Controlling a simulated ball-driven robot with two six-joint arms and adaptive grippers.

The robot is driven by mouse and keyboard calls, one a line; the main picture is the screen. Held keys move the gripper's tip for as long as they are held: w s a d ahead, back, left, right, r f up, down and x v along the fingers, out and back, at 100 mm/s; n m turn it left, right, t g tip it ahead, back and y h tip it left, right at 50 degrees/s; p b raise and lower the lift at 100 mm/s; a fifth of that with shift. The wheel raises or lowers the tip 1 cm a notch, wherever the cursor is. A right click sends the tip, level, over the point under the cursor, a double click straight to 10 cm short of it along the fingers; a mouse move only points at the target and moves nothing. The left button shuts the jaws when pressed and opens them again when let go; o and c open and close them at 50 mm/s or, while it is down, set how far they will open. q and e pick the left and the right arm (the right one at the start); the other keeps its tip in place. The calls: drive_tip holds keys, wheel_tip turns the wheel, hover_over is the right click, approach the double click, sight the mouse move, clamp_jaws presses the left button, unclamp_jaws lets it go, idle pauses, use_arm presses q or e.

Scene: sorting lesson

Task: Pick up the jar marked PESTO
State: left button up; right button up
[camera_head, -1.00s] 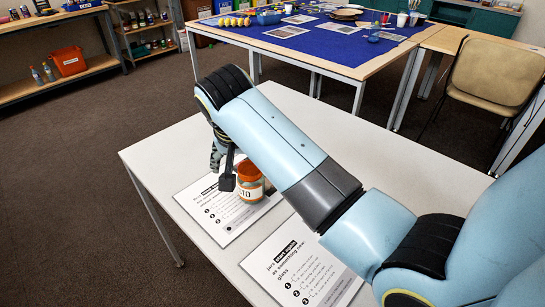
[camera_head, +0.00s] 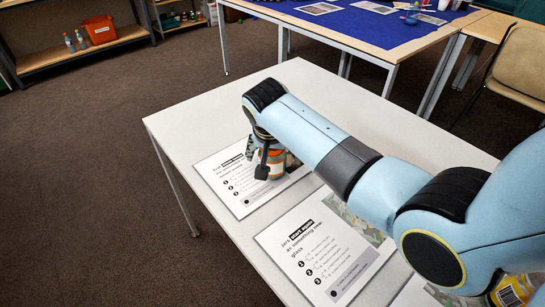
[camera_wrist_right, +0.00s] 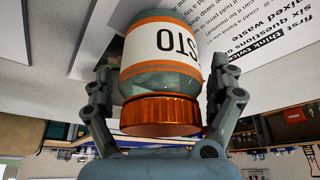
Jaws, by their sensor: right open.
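The PESTO jar (camera_head: 278,163) stands on a printed sheet on the white table in the head view, partly hidden by my right gripper. In the right wrist view the jar (camera_wrist_right: 160,60) has an orange lid and a white label with orange edges; the letters STO show upside down. My right gripper (camera_head: 268,165) is open at the jar, with a finger on either side of it in the wrist view. Gaps show between the fingers and the lid. My left gripper is in neither view.
The printed sheet (camera_head: 236,190) lies under the jar, and another sheet (camera_head: 318,250) lies nearer. A yellow-labelled item (camera_head: 508,290) shows at the lower right. The white table (camera_head: 205,122) is clear behind the jar. A blue-topped table (camera_head: 345,28) stands farther back.

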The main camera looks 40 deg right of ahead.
drive_tip(key=shift+r, duration=0.1)
drive_tip(key=shift+c, duration=0.3)
drive_tip(key=c, duration=1.3)
